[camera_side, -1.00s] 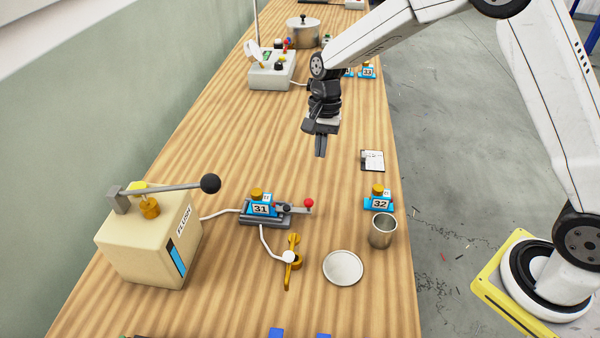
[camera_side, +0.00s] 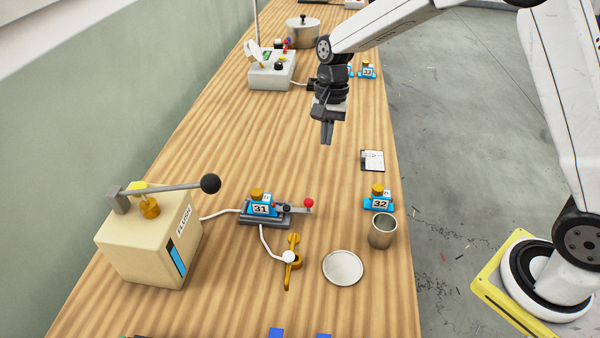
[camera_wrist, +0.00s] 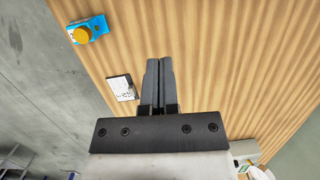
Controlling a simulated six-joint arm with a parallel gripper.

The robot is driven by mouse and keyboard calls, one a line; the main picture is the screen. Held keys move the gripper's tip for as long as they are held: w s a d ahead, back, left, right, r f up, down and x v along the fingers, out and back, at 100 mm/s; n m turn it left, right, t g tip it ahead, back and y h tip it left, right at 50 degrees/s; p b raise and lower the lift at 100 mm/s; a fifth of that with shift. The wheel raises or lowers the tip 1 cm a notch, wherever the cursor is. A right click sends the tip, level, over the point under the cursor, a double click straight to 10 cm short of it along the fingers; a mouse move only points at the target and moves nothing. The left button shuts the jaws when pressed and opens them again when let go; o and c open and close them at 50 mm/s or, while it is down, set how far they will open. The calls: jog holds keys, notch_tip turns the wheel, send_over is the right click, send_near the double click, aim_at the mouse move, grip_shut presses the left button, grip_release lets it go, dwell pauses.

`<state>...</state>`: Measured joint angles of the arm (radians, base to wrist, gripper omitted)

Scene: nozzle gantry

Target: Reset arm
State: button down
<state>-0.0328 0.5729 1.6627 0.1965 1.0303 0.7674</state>
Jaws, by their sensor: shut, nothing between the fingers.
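My gripper (camera_side: 327,139) is shut and empty. It hangs in the air above the wooden bench, in the upper middle of the side view, with its fingers pointing down. In the wrist view the two fingers (camera_wrist: 158,66) lie side by side over bare wood. A small black-and-white card (camera_side: 372,160) lies on the bench to the right of and below the gripper; it also shows in the wrist view (camera_wrist: 122,88), left of the fingers.
A blue block marked 31 (camera_side: 261,209) sits in a grey lever fixture beside the beige FLUSH box (camera_side: 150,250). Block 32 (camera_side: 379,204), a metal cup (camera_side: 382,236) and a round dish (camera_side: 343,267) stand nearer. A grey control box (camera_side: 271,75) and a pot (camera_side: 303,36) stand behind. The bench's middle is clear.

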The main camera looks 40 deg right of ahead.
jog(key=s+d+n+t+h, duration=0.1)
jog(key=s+n, duration=0.3)
jog(key=s, duration=0.5)
jog(key=s+d+f+n+t+h, duration=0.1)
jog(key=s+d+n+t, duration=0.2)
jog(key=s, duration=0.6)
jog(key=n, duration=0.2)
jog(key=shift+d+f+n, duration=0.25)
jog(key=shift+n, duration=0.05)
